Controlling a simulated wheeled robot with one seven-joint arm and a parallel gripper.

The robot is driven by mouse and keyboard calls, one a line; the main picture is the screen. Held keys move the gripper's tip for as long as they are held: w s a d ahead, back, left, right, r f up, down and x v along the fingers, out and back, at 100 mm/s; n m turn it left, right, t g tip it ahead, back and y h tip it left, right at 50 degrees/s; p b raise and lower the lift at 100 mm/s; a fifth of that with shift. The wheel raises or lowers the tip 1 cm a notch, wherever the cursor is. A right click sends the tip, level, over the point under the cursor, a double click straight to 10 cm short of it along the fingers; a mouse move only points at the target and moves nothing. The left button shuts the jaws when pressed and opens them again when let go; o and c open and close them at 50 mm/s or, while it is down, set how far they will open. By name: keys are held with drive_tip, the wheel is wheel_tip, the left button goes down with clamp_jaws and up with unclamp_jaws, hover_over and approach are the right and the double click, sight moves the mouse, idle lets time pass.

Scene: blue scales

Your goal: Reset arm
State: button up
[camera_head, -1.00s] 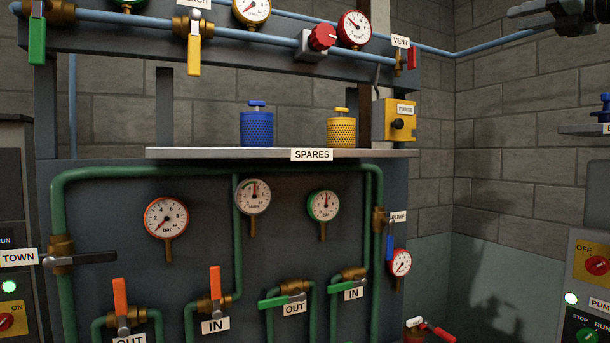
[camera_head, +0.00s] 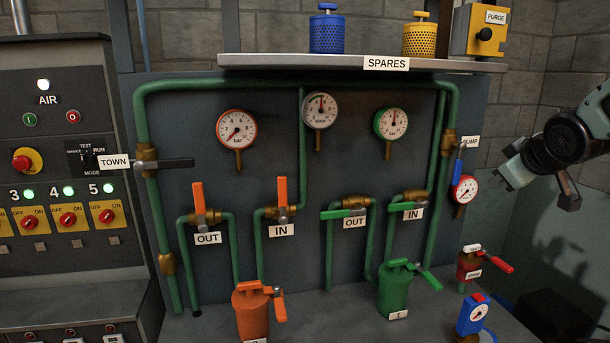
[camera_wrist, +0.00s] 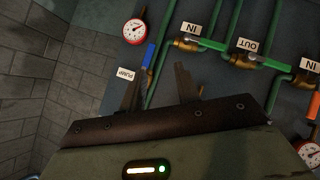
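My gripper (camera_head: 503,172) is at the right of the head view, in front of the wall beside the pipe panel. It points left and slightly down towards the panel. In the wrist view its two fingers (camera_wrist: 158,76) stand apart with nothing between them, so it is open and empty. Behind the fingers are the PUMP label (camera_wrist: 126,74), a blue valve handle (camera_wrist: 150,55) and a red-rimmed gauge (camera_wrist: 135,31). The gripper appears apart from all of them.
The SPARES shelf (camera_head: 300,62) holds a blue canister (camera_head: 327,34) and a yellow one (camera_head: 419,39). An orange filter (camera_head: 252,311) and a green filter (camera_head: 394,292) stand below the panel. A blue gauge device (camera_head: 472,316) and a red-handled valve (camera_head: 490,262) are lower right. A control cabinet (camera_head: 60,130) stands left.

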drive_tip(key=s+a+f+m+g+y, duration=0.35)
drive_tip(key=s+a+f+g, duration=0.45)
drive_tip(key=s+a+f, duration=0.85)
drive_tip(key=s+a+n+g+b, duration=0.1)
drive_tip(key=s+a+n, duration=0.6)
drive_tip(key=s+a, duration=0.7)
drive_tip(key=shift+s+a+g+b, duration=0.25)
drive_tip(key=shift+g+b, duration=0.1)
drive_tip(key=shift+g, duration=0.45)
